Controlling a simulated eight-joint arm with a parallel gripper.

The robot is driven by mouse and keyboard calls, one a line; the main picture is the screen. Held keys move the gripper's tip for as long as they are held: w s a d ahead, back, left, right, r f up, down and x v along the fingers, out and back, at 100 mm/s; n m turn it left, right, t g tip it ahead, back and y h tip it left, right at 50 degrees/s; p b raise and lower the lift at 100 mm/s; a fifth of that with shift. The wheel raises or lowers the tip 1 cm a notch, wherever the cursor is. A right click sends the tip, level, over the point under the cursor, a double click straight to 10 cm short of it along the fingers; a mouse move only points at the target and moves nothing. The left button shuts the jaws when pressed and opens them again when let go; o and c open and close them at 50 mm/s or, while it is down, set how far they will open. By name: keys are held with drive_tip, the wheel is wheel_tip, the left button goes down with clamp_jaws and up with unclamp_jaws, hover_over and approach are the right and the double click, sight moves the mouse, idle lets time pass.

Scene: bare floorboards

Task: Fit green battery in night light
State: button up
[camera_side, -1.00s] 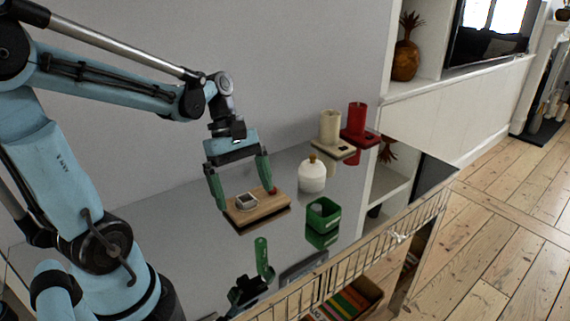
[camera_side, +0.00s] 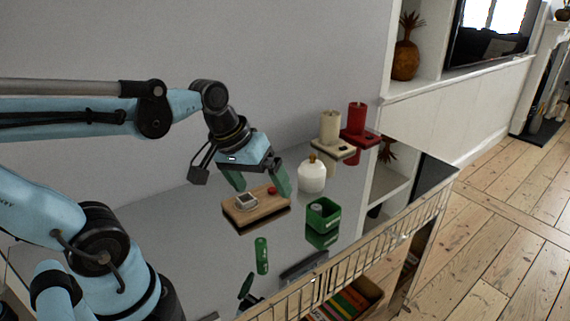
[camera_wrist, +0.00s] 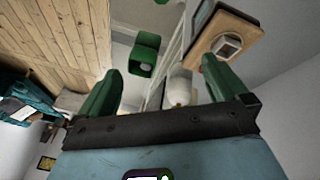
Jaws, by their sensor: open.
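A small green cylinder (camera_side: 262,255), seemingly the green battery, is on the glossy tabletop at its front left. A green piece cut off by the top edge of the wrist view (camera_wrist: 162,2) may be it. My gripper (camera_side: 263,191) is open, empty and tilted, appearing over the base's back edge. In the wrist view its green fingers (camera_wrist: 161,68) are wide apart.
A green square box (camera_side: 323,217) stands right of the base, with a white round jar (camera_side: 312,178) behind. Cream (camera_side: 330,127) and red (camera_side: 357,119) candle-like cylinders stand on blocks farther back. A wire rail (camera_side: 385,250) runs along the front edge. The glossy top mirrors things.

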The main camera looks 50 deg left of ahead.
sight(261, 240)
drive_tip(key=m, duration=0.1)
drive_tip(key=d+m+t, duration=0.2)
drive_tip(key=m, duration=0.1)
drive_tip(key=shift+w+f, duration=0.2)
drive_tip(key=shift+w, duration=0.05)
drive_tip(key=shift+w+d+m+t, duration=0.1)
drive_tip(key=shift+d+m+t, duration=0.15)
drive_tip(key=shift+m, duration=0.35)
drive_tip(key=shift+c, duration=1)
drive_tip(key=shift+w, duration=0.1)
drive_tip(key=c, duration=0.6)
drive_tip(key=shift+s+f+g, duration=0.45)
drive_tip(key=shift+f+g, duration=0.7)
drive_tip(key=shift+f, duration=1.05)
drive_tip(key=shift+s+f+g, duration=0.45)
drive_tip(key=shift+f+g, duration=0.7)
drive_tip(key=shift+f, duration=1.05)
drive_tip(key=shift+s+f+g, duration=0.45)
drive_tip(key=shift+f+g, duration=0.7)
drive_tip(key=shift+f, duration=1.05)
